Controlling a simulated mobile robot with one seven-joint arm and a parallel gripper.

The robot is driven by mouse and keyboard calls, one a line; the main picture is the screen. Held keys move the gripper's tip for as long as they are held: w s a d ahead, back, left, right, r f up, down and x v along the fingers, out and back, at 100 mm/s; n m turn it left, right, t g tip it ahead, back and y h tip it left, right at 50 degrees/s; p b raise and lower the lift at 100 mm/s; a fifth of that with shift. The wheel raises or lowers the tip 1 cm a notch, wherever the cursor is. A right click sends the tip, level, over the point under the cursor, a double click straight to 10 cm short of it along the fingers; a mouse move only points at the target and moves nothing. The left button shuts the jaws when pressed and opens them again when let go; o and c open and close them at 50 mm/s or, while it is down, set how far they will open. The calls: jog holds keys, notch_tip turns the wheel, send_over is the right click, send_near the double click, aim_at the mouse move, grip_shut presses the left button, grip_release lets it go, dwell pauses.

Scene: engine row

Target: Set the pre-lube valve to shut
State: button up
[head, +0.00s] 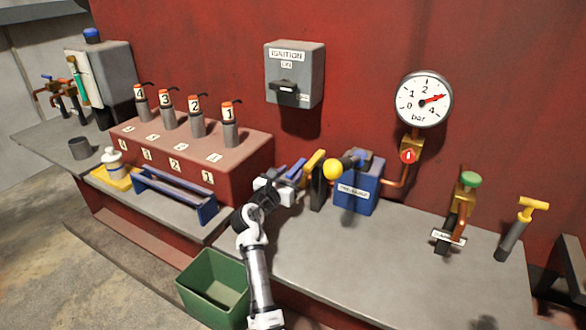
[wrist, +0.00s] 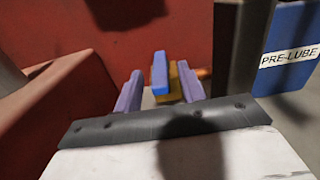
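A valve with a yellow-brass body (head: 314,163) stands at the back of the bench, left of the blue box labelled PRE-LUBE (head: 358,190). In the wrist view its blue handle (wrist: 160,73) points toward my camera, with the brass part (wrist: 177,84) behind it. My gripper (head: 295,172) is close in front of the valve. Its two lavender fingers (wrist: 160,93) are open, one on each side of the blue handle, with gaps visible on both sides. I cannot tell how deep the handle lies between them. The valve's lower part is hidden.
A dark upright plate (head: 318,187) and a yellow ball knob (head: 332,169) are just right of the valve. The red engine block (head: 240,165) is close on the left. A green bin (head: 212,285) stands below. The bench front (head: 350,260) is clear.

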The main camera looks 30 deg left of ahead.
aim_at(296, 168)
jog(key=shift+w, duration=1.15)
grip_shut()
